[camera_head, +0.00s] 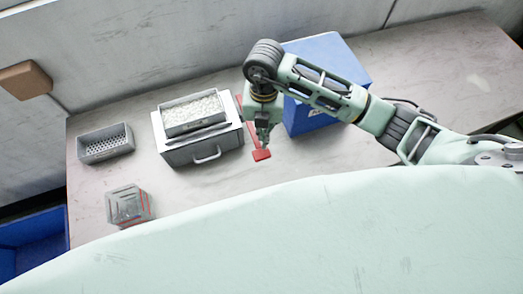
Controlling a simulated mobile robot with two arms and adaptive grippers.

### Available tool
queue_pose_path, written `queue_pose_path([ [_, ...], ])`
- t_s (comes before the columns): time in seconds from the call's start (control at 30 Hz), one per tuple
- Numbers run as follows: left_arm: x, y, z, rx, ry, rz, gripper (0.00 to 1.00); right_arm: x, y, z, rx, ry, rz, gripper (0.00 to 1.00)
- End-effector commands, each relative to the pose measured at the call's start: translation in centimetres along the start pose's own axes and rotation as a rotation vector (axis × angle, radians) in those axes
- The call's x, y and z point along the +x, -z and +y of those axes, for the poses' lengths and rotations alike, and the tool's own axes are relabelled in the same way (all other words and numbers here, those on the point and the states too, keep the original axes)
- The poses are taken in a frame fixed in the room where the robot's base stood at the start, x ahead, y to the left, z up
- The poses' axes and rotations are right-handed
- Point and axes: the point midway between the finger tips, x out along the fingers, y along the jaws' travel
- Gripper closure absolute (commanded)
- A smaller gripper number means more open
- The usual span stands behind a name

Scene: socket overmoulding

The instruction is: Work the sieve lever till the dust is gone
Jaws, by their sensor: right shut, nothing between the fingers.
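The sieve (175,155) is a light grey box with a handle on its front, standing on the table. A tray of whitish granules (195,110) sits on top of it. The red lever (262,155) is at the sieve's right side, with its flat red end toward me. My right gripper (265,145) points down right at the lever's end, shut with nothing between its fingers. I cannot tell whether it touches the lever. Any dust is too small to make out. My left gripper is out of view.
A grey perforated basket (105,143) stands left of the sieve. A clear box with red marks (129,206) is at the table's front left. A blue box (330,62) stands behind my right arm. A blue bin (35,240) is at the lower left.

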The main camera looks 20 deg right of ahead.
Motion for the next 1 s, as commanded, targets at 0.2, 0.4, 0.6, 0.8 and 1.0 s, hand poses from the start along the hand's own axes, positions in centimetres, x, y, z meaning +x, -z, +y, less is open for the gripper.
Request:
queue_pose_path([
  [0.2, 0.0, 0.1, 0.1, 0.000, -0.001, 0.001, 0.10, -4.9, -0.2, 0.0, 0.001, -0.002, -0.005, 1.00],
  [0.4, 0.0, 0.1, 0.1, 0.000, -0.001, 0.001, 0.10, -7.6, -0.2, 0.0, 0.002, 0.000, -0.002, 1.00],
  [0.6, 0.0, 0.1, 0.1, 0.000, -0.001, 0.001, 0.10, -8.4, -0.1, -0.1, 0.001, 0.001, 0.000, 1.00],
  [0.8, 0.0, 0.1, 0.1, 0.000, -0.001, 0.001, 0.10, -8.4, -0.1, -0.1, 0.001, 0.001, 0.000, 1.00],
  [1.0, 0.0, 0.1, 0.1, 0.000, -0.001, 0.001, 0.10, -8.3, -0.1, -0.1, 0.001, 0.001, 0.000, 1.00],
])
